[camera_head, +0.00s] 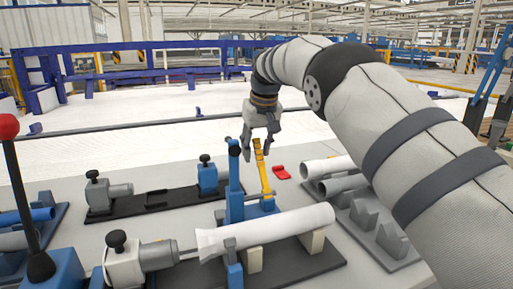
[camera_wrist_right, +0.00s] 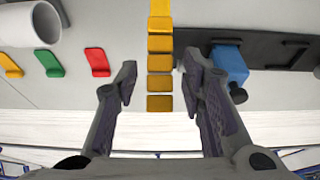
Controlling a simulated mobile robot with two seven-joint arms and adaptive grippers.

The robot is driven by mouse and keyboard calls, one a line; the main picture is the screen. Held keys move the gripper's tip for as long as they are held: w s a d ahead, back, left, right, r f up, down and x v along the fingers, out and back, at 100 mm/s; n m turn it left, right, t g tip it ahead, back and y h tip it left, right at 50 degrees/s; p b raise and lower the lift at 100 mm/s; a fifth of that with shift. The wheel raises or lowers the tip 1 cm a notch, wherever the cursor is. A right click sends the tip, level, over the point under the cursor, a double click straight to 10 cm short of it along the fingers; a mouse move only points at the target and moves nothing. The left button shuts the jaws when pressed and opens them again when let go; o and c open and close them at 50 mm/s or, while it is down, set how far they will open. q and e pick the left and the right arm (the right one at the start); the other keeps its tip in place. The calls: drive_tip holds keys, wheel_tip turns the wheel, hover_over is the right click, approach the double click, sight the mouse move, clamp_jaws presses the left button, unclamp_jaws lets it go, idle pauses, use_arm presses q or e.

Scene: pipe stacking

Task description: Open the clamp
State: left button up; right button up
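The clamp (camera_head: 235,205) is a blue fixture standing around the middle of a white pipe (camera_head: 275,226) in the head view. Its yellow handle (camera_head: 263,170) rises behind the blue post, nearly upright. My right gripper (camera_head: 260,143) is open above the handle, with the fingers pointing down. In the right wrist view the handle's yellow ridged bar (camera_wrist_right: 160,76) lies between my two spread fingers (camera_wrist_right: 158,85), with gaps on both sides. The gripper holds nothing. My left gripper is in neither view.
A second black rail (camera_head: 150,203) with a blue block (camera_head: 207,178) lies behind on the left. White pipes (camera_head: 325,168) rest on a grey rack at right. A red piece (camera_head: 281,172) lies near the handle. A red-knobbed lever (camera_head: 8,127) stands far left.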

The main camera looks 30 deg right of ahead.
sight(262, 165)
drive_tip(key=shift+r, duration=0.15)
drive_tip(key=v, duration=1.1)
drive_tip(key=shift+s+r, duration=0.2)
drive_tip(key=shift+r, duration=0.15)
